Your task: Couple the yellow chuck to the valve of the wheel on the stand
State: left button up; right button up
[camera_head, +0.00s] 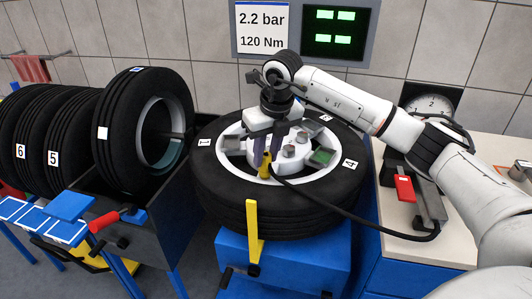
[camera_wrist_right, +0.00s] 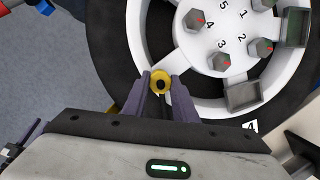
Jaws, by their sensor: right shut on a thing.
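The wheel lies flat on the blue stand (camera_head: 285,260), with a black tyre (camera_head: 275,215) and a white rim (camera_wrist_right: 160,30). My right gripper (camera_head: 266,158) points down over the near side of the rim. It is shut on the yellow chuck (camera_head: 264,170), which also shows between the purple fingers in the right wrist view (camera_wrist_right: 160,82). A black hose (camera_head: 335,207) runs from the chuck to the right.
Several spare tyres (camera_head: 130,125) stand in a rack at the left. A yellow post (camera_head: 252,230) rises before the wheel. A counter (camera_head: 455,240) at the right holds a gauge (camera_head: 430,107) and a red-handled tool (camera_head: 404,190). Numbered lug nuts (camera_wrist_right: 221,63) stand on the hub.

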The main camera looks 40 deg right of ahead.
jog(key=shift+f, duration=0.4)
jog(key=o, duration=1.1)
jog(key=shift+o, duration=0.2)
jog(key=b+v, duration=0.1)
jog(key=v, duration=0.9)
jog(key=shift+r, duration=0.2)
